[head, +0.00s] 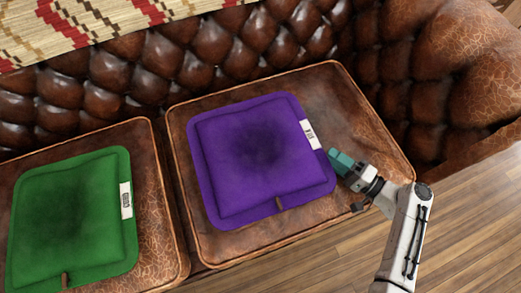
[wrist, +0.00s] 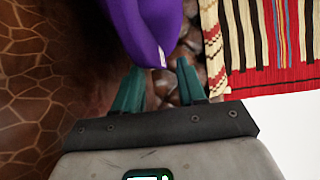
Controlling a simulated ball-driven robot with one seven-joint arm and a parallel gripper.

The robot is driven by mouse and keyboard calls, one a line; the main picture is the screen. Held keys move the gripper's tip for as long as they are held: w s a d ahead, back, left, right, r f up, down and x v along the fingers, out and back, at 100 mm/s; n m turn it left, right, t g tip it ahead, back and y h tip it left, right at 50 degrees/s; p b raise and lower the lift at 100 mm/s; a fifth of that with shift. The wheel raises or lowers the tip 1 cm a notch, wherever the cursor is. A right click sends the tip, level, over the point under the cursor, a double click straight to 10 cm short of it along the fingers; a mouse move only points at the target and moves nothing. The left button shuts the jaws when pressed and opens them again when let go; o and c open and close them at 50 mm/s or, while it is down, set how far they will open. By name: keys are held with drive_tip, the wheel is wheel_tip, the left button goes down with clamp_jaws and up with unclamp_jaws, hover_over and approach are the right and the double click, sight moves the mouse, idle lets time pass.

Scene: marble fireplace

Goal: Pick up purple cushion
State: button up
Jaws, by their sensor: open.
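The purple cushion (head: 250,150) lies flat on the right-hand seat of a brown leather sofa. It has a white label (head: 310,135) on its right edge and a small brown tab at its lower edge. My gripper (head: 341,160) is at the cushion's right edge, just below the label. In the wrist view the purple cushion (wrist: 148,25) shows ahead of my gripper (wrist: 158,84), its near end lying between the lines of the two teal fingers. The fingers are apart with nothing clearly between them. I cannot tell whether they touch the cushion.
A green cushion (head: 70,220) lies on the left sofa seat. The tufted backrest (head: 160,60) stands behind, and the thick armrest (head: 468,75) is at the right. A patterned blanket (head: 90,25) hangs over the back. Wooden floor (head: 475,220) is clear at the lower right.

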sight(323, 151)
drive_tip(key=x, duration=0.4)
drive_tip(key=shift+f+b, duration=0.25)
drive_tip(key=shift+b, duration=0.05)
clamp_jaws()
idle(0.3)
